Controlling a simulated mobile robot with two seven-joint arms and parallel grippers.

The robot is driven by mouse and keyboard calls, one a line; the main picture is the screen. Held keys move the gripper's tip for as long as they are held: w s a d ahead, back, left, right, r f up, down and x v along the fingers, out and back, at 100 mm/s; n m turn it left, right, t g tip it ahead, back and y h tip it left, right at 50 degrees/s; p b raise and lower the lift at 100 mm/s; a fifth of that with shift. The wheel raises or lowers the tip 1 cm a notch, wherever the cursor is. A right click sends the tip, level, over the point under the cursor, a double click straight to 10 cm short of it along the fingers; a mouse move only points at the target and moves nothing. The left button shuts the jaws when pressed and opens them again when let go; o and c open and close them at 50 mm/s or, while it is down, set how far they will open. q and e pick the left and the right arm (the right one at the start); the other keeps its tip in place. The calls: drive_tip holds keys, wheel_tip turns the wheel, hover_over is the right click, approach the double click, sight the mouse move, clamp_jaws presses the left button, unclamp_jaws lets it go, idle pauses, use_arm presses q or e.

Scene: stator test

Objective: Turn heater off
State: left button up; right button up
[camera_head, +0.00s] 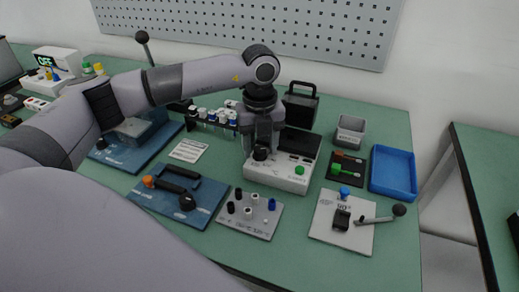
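A white box-shaped device (278,178), which may be the heater, stands at the middle of the green table. It has a dark top panel and a green button (300,170) at the right of its front. Its label is too small to read. My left arm reaches in from the left, and my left gripper (260,152) points down over the left part of this device, at a black knob-like part. The gripper covers that part, and I cannot tell whether it touches it or how far the fingers are apart. My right gripper is not in view.
A rack of capped tubes (212,117) stands just left of the gripper. In front are a blue fixture (205,212), a grey terminal plate (262,222) and a white lever plate (325,228). A blue tray (393,191) lies at the right. A pegboard wall is behind.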

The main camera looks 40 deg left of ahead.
sight(259, 148)
use_arm(q)
drive_tip(key=shift+r, duration=0.1)
wheel_tip(259, 148, up, 6)
drive_tip(key=p, duration=0.4)
drive_tip(key=shift+p, duration=0.3)
drive_tip(key=shift+a, duration=0.1)
